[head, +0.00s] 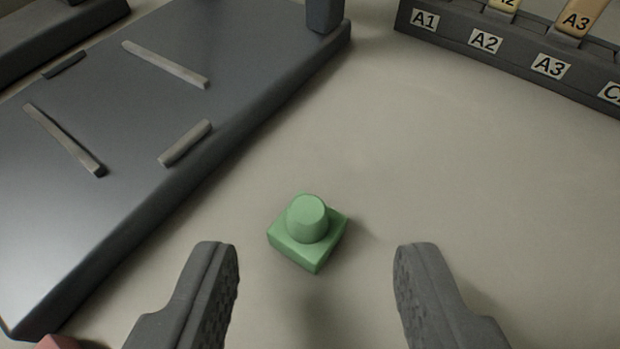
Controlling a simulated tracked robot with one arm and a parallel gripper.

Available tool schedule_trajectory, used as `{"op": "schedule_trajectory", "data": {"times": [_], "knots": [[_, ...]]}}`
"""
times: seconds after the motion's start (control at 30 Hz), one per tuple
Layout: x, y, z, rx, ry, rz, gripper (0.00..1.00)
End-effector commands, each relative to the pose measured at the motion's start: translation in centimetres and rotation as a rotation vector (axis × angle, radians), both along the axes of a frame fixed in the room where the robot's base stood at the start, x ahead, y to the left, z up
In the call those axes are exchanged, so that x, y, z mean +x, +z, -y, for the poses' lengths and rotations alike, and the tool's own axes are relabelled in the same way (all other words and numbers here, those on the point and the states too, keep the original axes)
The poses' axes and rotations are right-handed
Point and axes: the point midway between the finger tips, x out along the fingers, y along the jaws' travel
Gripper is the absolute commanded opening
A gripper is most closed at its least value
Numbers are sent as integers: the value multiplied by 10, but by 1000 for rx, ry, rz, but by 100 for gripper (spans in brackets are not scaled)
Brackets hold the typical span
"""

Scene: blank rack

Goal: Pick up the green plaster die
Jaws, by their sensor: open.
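The green plaster die (308,234) is a square block with a round, slightly tapered knob on top. It sits upright on the pale floor surface, near the middle of the head view. My gripper (316,262) is open, with one dark grey finger at the lower left and one at the lower right. The die shows between and a little beyond the fingertips, touching neither of them. Nothing is held between the fingers.
A dark grey plate (190,125) with raised strips lies at the left, its edge near the left finger. A dark rack (510,52) with labelled slots stands at the upper right. A reddish object (57,342) shows at the lower left edge. The surface right of the die is clear.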

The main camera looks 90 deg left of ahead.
Motion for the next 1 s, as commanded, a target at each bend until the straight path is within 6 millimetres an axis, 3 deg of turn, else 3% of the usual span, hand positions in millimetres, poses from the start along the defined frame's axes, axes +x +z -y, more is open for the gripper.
{"op": "schedule_trajectory", "data": {"times": [0.2,0.53,0.67,0.7,1.0], "knots": [[0,-12,-27,-1,3,-3,43],[1,-14,-32,-1,2,-1,43],[1,-14,-31,-1,2,-1,7],[1,-14,-31,-1,2,-1,3],[1,-15,-31,-2,2,-1,2]]}}
